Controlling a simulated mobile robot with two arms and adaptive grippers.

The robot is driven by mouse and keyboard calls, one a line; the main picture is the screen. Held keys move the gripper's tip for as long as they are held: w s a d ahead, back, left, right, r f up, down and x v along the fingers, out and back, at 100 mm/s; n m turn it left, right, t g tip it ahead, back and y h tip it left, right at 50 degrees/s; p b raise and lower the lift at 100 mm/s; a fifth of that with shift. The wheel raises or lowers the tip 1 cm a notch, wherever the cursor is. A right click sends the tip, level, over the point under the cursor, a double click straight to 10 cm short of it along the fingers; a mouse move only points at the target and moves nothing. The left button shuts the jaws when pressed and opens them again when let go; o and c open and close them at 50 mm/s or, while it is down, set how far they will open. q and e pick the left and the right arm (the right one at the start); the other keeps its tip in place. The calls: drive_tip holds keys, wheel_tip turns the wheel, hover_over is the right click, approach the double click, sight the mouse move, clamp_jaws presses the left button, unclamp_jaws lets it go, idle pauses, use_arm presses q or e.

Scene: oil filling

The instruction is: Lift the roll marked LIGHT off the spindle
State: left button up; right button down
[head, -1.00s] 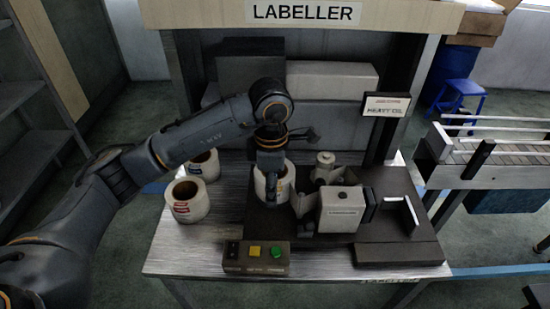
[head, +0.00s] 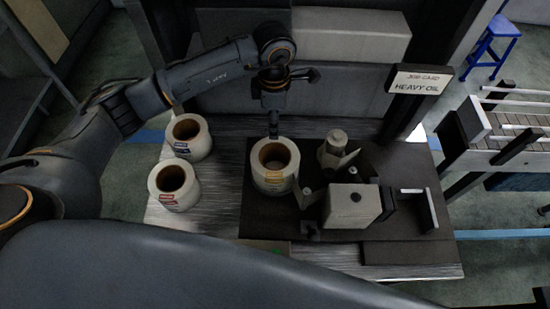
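My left gripper (head: 273,132) points down at the far rim of this roll. Its fingers look narrow and close together, but I cannot tell whether they are shut or touch the rim. My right gripper is not in view.
Two other white rolls stand on the table at left, one with a blue label (head: 190,148) and one with a red label (head: 175,197). Labeller parts (head: 352,206) stand close right of the roll. A job card (head: 418,80) reads HEAVY OIL. A dark arm-like shape covers the bottom.

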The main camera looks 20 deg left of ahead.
sight(276, 141)
use_arm(q)
wheel_tip(276, 141, down, 3)
drive_tip(key=shift+f+p, duration=0.15)
drive_tip(key=shift+p, duration=0.45)
drive_tip(key=f, duration=0.1)
drive_tip(key=f+p, duration=0.2)
drive_tip(key=shift+s+d+f, duration=0.25)
drive_tip(key=shift+f, duration=0.55)
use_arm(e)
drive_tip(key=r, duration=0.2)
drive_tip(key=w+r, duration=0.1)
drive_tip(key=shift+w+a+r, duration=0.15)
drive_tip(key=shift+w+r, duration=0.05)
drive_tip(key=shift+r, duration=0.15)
use_arm(q)
clamp_jaws()
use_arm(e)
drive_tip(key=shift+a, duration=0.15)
use_arm(q)
drive_tip(key=shift+w, duration=0.1)
